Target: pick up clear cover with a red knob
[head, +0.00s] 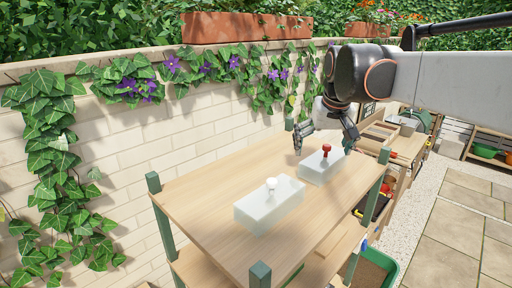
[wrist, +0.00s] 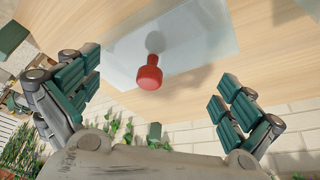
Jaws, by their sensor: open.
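The clear cover with a red knob (head: 318,169) stands on the wooden table top, toward its far right part. Its red knob (head: 326,149) points up. In the wrist view the red knob (wrist: 149,77) is near the middle, above the pale cover (wrist: 192,42). My gripper (head: 326,142) is open above this cover, with its fingers spread to either side of the knob. In the wrist view my gripper (wrist: 158,96) has green-padded fingers at left and right, apart from the knob. Nothing is between them in a grasp.
A second clear cover with a white knob (head: 268,206) stands nearer on the same table (head: 205,186). Green corner posts (head: 154,182) rise above the table edges. A brick wall (head: 130,150) with ivy runs behind. The table's left part is bare.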

